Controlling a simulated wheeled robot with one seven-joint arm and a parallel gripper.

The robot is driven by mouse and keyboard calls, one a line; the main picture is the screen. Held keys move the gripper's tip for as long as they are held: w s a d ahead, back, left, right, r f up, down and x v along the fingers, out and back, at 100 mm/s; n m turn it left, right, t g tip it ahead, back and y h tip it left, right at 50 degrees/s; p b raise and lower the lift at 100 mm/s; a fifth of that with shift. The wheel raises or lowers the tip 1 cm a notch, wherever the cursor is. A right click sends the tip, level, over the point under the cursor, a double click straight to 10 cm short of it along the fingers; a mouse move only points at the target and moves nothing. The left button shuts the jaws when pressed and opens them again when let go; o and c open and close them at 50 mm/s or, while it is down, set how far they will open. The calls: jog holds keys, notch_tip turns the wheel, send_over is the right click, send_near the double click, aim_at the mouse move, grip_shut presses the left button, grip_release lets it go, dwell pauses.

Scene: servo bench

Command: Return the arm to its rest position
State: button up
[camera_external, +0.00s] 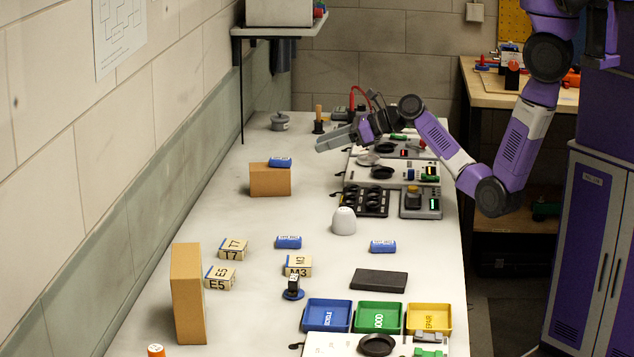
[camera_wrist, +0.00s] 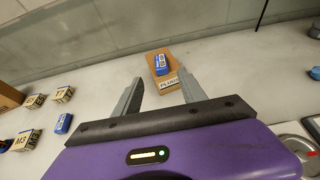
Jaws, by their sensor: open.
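My purple and grey arm reaches in from the right over the bench in the external view. My gripper (camera_external: 338,139) is above the far part of the bench, its fingers pointing left toward the wall. In the wrist view my gripper (camera_wrist: 160,97) is open, with two grey fingers apart and nothing between them. The gripper appears apart from both.
Test panels (camera_external: 391,171) lie under and near my forearm. A white dome (camera_external: 344,221), blue cylinders (camera_external: 288,242), lettered blocks (camera_external: 232,249) and a tall cardboard box (camera_external: 188,293) stand nearer. Blue (camera_external: 327,314), green (camera_external: 378,317) and yellow (camera_external: 429,318) trays are at the front. A shelf (camera_external: 280,28) overhangs the back.

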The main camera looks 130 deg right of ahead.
notch_tip(320, 180, up, 4)
jog(key=s+d+n+g+h, duration=0.1)
jog(key=s+d+n+h, duration=0.15)
jog(key=n, duration=0.25)
jog(key=w+a+f+n+t+h, duration=0.15)
jog(key=w+a+n, duration=0.35)
jog(key=a+n, duration=0.75)
jog(key=w+a+f+n+t, duration=0.1)
jog(key=w+a+n+t, duration=0.25)
jog(key=a+n, duration=0.9)
jog(key=a+n+t+y, duration=0.3)
jog(key=a+n+y, duration=0.6)
jog(key=a, duration=1.4)
jog(key=s+a+f+n+g+y, duration=0.1)
jog(key=s+a+n+y, duration=0.3)
jog(key=s+a, duration=0.5)
jog(key=shift+a+f+n+g, duration=0.3)
jog(key=shift+a+f+n, duration=0.25)
jog(key=shift+a+n, duration=0.55)
